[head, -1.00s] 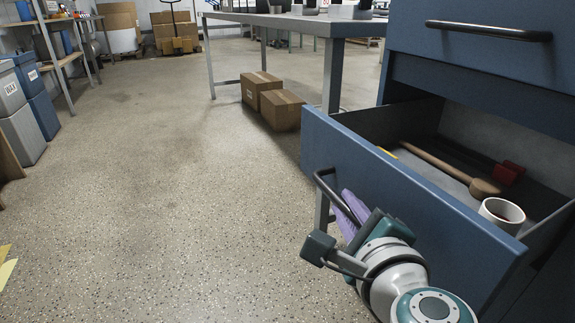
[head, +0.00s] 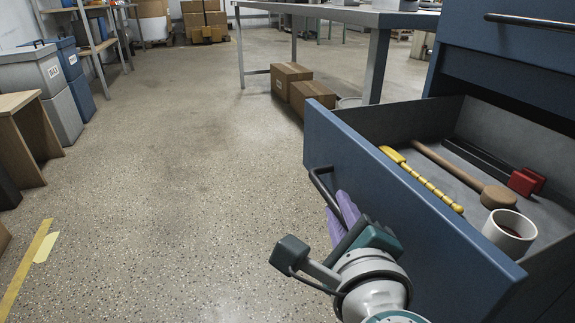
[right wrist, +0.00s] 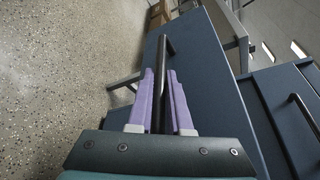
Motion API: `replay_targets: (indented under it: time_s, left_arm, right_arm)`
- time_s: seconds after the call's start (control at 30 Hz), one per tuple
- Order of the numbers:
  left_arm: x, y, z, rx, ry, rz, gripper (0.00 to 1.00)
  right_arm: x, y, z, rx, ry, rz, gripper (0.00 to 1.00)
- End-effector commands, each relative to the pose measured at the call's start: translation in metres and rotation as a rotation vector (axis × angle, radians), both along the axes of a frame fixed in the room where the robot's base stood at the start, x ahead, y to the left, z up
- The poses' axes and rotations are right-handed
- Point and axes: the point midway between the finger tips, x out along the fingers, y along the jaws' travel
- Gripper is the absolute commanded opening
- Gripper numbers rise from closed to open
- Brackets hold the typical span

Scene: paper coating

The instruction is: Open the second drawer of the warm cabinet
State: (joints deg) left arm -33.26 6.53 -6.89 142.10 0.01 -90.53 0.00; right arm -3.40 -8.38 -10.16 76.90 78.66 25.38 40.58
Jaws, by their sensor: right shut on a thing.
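The blue cabinet (head: 510,55) stands at the right in the head view. One of its drawers (head: 400,195) is pulled well out, below a shut drawer with a dark bar handle (head: 530,24). My right gripper (head: 338,212) has its purple fingers shut on the open drawer's black handle (head: 318,185). In the right wrist view the handle (right wrist: 161,75) runs between the two fingers. Inside the drawer lie a yellow beaded tool (head: 425,183), a wooden mallet (head: 465,178), a red-ended dark tool (head: 524,182) and a white mug (head: 510,230). My left gripper is not in view.
A grey table (head: 345,15) stands behind the drawer, with cardboard boxes (head: 291,76) on the floor beneath. Grey and blue bins (head: 35,75) and a wooden stand (head: 14,103) line the left. The speckled floor (head: 180,170) between is clear.

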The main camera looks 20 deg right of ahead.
Motion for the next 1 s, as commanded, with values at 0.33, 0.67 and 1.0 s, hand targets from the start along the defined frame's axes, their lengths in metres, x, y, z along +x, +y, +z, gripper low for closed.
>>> replay_targets:
  time_s: [0.33,0.67,1.0]
  left_arm:
    - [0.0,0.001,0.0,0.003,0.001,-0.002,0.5]
    - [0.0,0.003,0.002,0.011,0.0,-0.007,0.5]
    - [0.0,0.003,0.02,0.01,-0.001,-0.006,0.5]
  right_arm:
    - [0.0,-0.001,0.0,0.0,-0.001,-0.001,0.45]
    - [-0.005,0.0,0.001,-0.001,0.002,-0.001,0.47]
    - [-0.064,0.015,0.016,0.0,0.004,0.0,0.47]
